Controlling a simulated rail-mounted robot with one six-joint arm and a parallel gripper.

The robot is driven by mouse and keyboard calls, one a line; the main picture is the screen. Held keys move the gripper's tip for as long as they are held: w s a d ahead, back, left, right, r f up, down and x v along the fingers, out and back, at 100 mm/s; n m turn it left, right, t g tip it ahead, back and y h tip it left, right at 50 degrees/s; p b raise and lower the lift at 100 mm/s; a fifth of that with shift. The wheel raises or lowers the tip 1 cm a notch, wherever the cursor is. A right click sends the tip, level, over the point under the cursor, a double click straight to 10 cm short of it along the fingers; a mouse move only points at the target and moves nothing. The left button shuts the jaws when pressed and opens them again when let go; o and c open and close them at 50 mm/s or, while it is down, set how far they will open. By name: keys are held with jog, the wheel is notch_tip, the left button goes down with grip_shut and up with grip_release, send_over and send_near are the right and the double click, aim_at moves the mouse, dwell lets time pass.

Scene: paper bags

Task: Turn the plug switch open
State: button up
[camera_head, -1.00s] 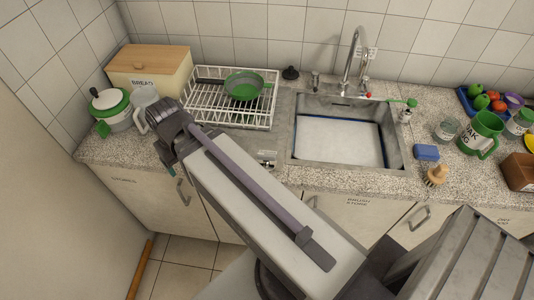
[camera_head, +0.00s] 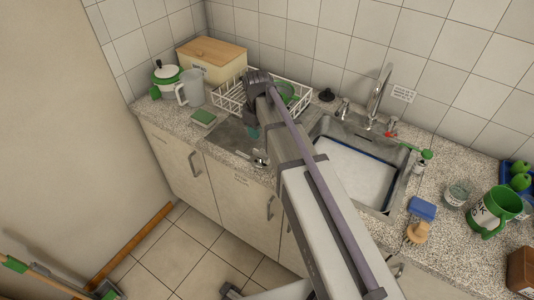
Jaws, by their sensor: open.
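No switch plainly shows as the plug switch. A small silver fitting (camera_head: 261,158) sits on the steel drainboard (camera_head: 228,138) left of the sink; I cannot tell whether it is the switch. A black plug-like knob (camera_head: 327,95) stands on the counter behind the sink (camera_head: 350,172). My gripper (camera_head: 255,128) hangs at the far end of my arm, above the drainboard and in front of the dish rack, apart from the silver fitting. It is open; its fingers are mostly hidden and I see nothing held.
The white dish rack (camera_head: 232,97) holds a green pan (camera_head: 286,90), partly behind my arm. A tap (camera_head: 379,95) stands behind the sink.

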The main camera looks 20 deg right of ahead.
aim_at(260, 152)
jog(key=f+b, duration=1)
jog(key=f, duration=0.1)
jog(key=shift+s+d+b, duration=0.15)
jog(key=shift+s+b, duration=0.05)
jog(key=shift+b, duration=0.2)
jog(key=shift+r, duration=0.15)
jog(key=shift+r, duration=0.1)
jog(key=shift+c, duration=0.2)
grip_shut()
